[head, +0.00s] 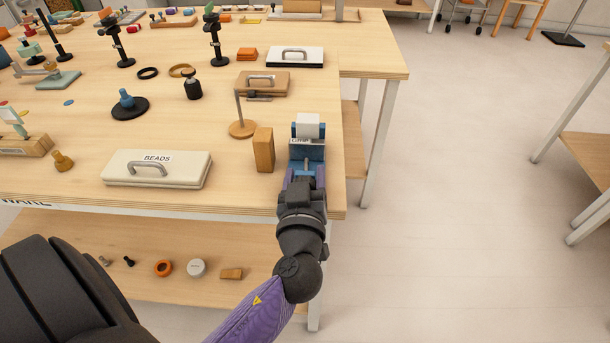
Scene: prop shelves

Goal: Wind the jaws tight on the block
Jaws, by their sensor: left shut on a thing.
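A small blue vise (307,151) stands near the right front corner of the wooden table. A white block (308,121) sits at its far end, between the blue jaws; whether the jaws touch it on both sides I cannot tell. My left gripper (304,173) reaches in from the front and is shut at the near end of the vise, on its handle. The handle itself is hidden by the fingers. My right gripper is not in view.
A wooden block (264,150) stands upright close to the left of the vise. A round-based post (242,128) and a beads case (157,168) are farther left. The table's right edge (341,150) is close by. The floor to the right is clear.

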